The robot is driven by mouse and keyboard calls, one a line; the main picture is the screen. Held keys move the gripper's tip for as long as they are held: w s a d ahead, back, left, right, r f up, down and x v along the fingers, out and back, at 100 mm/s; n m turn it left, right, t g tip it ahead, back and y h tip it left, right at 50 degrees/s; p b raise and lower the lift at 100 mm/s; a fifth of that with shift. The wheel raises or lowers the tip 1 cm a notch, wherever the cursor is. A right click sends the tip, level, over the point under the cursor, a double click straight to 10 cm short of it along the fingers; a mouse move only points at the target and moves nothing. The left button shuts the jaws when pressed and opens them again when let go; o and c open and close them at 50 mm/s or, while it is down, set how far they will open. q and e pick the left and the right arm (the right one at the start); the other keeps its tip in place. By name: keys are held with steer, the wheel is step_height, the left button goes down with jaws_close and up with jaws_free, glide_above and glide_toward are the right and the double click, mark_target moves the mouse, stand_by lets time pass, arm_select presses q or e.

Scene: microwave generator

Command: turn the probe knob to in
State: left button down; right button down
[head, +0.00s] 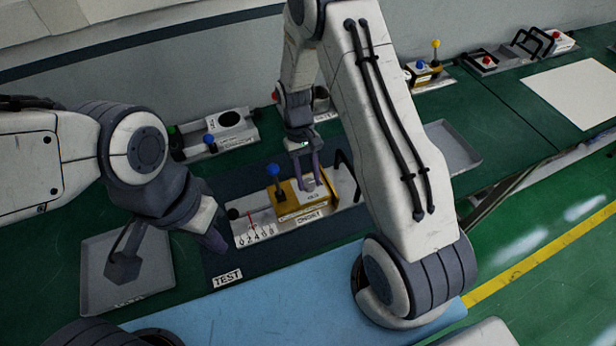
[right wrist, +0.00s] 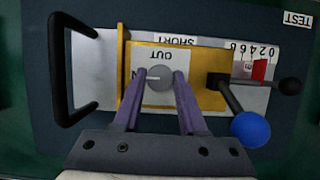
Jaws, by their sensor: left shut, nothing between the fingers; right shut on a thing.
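The probe knob (right wrist: 160,76) is a round grey knob on a white label plate of a yellow block (right wrist: 208,60). A pale line on it points left in the right wrist view, toward lettering partly hidden by a finger. "OUT" reads upside down above the knob. My right gripper (right wrist: 157,88) has its purple fingers on both sides of the knob, shut on it. In the head view my right gripper (head: 308,180) reaches down onto the yellow block (head: 285,203). My left gripper (head: 214,238) is shut and empty, left of the unit's numbered scale.
A blue-balled lever (right wrist: 249,129) and a black-knobbed slider with a red pointer (right wrist: 260,70) sit beside the knob. A black handle (right wrist: 58,70) stands at the other end. Grey trays (head: 95,265) and (head: 455,150) flank the dark TEST mat (head: 215,265).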

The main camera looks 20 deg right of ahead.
stand_by(0.5)
steer(key=shift+c, duration=2.2)
jaws_free()
steer(key=shift+w+r, duration=0.3)
steer(key=shift+r, duration=0.15)
steer(key=b+v, duration=0.2)
steer(key=v, duration=0.7)
steer(key=shift+r+b, duration=0.3)
steer(key=shift+b, duration=0.1)
steer(key=shift+a, duration=0.1)
